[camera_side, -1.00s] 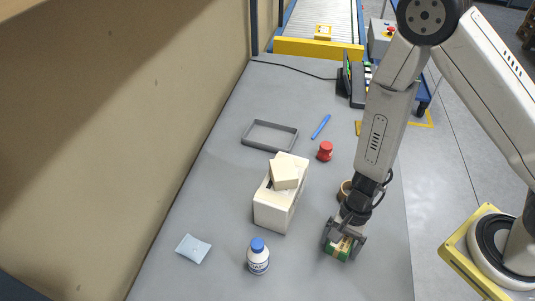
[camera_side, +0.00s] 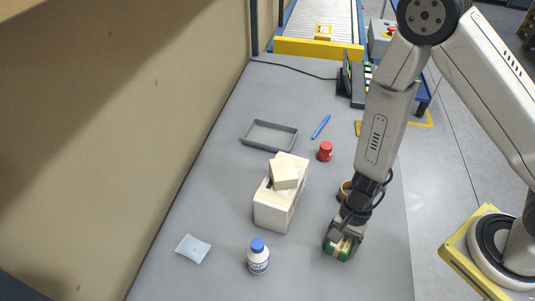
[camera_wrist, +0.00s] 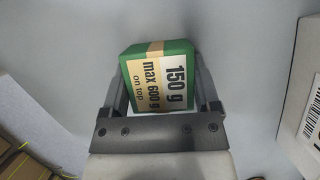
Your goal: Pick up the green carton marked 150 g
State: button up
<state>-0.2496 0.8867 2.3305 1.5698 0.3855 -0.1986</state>
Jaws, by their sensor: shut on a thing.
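The green carton (camera_side: 338,252) is near the front right of the grey table, under my gripper (camera_side: 343,240). In the wrist view the green carton (camera_wrist: 160,75) shows a cream label reading "150 g", "max 600 g on top", with a tan strip across its end. My gripper (camera_wrist: 160,100) has one finger on each side of the carton and is shut on it. The carton looks to be at table height; I cannot tell whether it touches the table.
A white box (camera_side: 275,207) with a smaller cream block (camera_side: 284,175) on top stands left of my gripper. A white bottle with a blue cap (camera_side: 258,258), a light blue packet (camera_side: 193,249), a grey tray (camera_side: 247,141), a red-capped jar (camera_side: 325,151) and a blue pen (camera_side: 321,126) are spread around.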

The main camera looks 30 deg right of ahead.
aim_at(342, 241)
jog(key=shift+r, duration=0.15)
jog(key=shift+r, duration=4.85)
jog(key=shift+d, duration=0.1)
